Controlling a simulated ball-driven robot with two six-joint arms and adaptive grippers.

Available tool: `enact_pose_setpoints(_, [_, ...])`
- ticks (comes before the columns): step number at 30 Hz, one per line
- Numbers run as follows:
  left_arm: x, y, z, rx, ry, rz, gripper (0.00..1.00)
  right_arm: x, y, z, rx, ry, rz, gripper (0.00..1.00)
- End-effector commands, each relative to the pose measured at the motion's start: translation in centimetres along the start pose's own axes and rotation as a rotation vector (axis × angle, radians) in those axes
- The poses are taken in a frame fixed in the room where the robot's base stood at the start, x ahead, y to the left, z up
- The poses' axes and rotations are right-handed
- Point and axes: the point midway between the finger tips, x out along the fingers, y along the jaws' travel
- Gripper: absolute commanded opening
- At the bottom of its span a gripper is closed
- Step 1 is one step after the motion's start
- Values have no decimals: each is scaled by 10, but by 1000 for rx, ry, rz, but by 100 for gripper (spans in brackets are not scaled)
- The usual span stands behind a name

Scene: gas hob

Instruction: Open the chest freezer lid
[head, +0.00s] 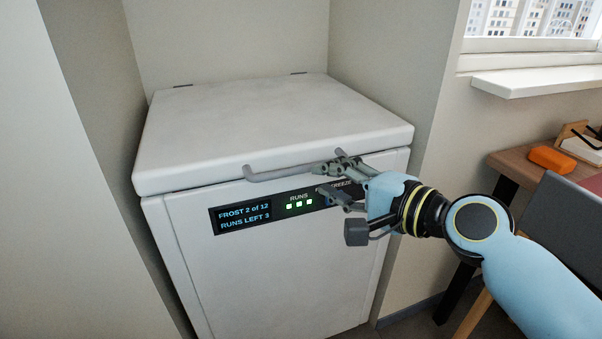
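The white chest freezer (290,275) stands in a recess, with its lid (265,120) down and shut. A grey bar handle (280,174) runs along the lid's front edge; its right part is partly hidden by my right gripper. My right gripper (324,180) is at the right end of the handle with its fingers spread. The upper finger overlaps the bar and the lower finger is below it, in front of the panel. I cannot tell whether the upper finger touches the bar. My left gripper is out of view.
A display panel (240,218) on the freezer front reads FROST 2 of 12, RUNS LEFT 3. Walls stand close on both sides of the freezer. A desk with an orange object (552,159) and a grey chair (565,225) are at right, below a window sill (540,82).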

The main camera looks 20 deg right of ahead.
Motion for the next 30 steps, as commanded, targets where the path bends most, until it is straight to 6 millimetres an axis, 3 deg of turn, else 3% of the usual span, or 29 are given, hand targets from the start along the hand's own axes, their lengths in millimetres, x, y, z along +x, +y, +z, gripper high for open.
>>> enact_pose_setpoints(6, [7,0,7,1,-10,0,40,46,1,0,2,1,-1,25])
enact_pose_setpoints(12, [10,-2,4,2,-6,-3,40,72,1,-1,-1,1,1,25])
enact_pose_setpoints(23, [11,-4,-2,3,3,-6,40,79,1,0,-2,2,2,25])
enact_pose_setpoints(30, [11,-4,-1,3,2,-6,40,79,1,0,-3,2,2,0])
